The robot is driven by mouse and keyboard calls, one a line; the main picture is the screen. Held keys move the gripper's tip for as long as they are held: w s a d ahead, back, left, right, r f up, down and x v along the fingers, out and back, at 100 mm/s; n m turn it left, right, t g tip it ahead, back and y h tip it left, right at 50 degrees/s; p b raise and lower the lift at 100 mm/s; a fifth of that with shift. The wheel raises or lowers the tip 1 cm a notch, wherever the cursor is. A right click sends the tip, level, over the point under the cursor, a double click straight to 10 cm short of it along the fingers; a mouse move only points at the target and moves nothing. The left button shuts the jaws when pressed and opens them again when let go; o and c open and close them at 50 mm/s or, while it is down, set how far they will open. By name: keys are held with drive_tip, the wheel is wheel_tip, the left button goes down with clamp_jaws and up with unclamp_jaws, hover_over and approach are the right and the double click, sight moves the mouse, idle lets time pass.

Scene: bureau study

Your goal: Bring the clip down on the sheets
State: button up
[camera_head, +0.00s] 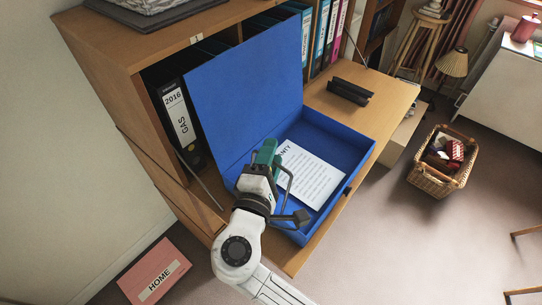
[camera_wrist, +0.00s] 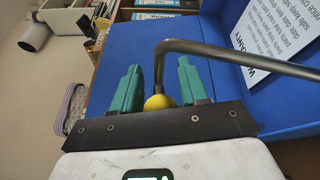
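A blue box file (camera_head: 355,150) lies on the wooden flap with its lid (camera_head: 246,85) standing open. White printed sheets (camera_head: 312,176) lie in it, and they also show in the wrist view (camera_wrist: 283,32). The clip is a dark bent rod (camera_head: 289,180) with a yellow ball at its end, standing raised above the sheets; the wrist view shows its rod (camera_wrist: 240,57) and ball (camera_wrist: 157,103). My gripper (camera_head: 266,152) is over the box's left part. In the wrist view its two green fingers (camera_wrist: 160,82) stand closely either side of the ball. I cannot tell whether both touch it.
A black hole punch (camera_head: 350,91) stands on the flap beyond the box. Ring binders (camera_head: 178,115) fill the bureau behind. A wicker basket (camera_head: 442,162) is on the floor at the right. A pink HOME box (camera_head: 154,272) is on the floor at lower left.

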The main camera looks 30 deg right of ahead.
clamp_jaws()
